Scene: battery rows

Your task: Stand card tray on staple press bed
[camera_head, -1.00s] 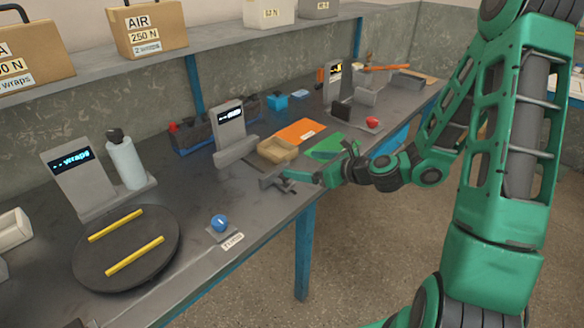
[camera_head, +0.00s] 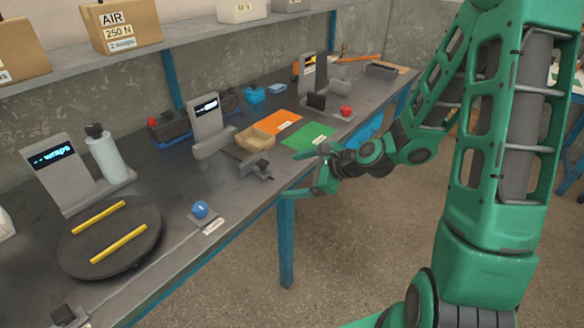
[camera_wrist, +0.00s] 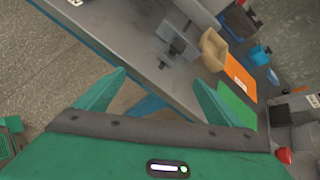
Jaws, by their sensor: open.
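A tan open tray (camera_head: 256,140), which I take to be the card tray, sits on the bench behind a dark grey clamp-like fixture (camera_head: 254,166). It also shows in the wrist view (camera_wrist: 213,48). My gripper (camera_head: 292,175) is open and empty at the bench's front edge, apart from the tray. Its spread fingers (camera_wrist: 160,78) show in the wrist view. A grey machine with a lit display (camera_head: 208,124) stands left of the tray. Another display machine (camera_head: 309,72) with a black block and red knob stands farther back. I cannot tell which is the staple press.
An orange mat (camera_head: 278,121) and a green mat (camera_head: 307,136) lie right of the tray. A round dark turntable (camera_head: 110,262) with two yellow bars is at the left. A blue knob (camera_head: 200,209) sits near the front edge. A shelf runs above the bench.

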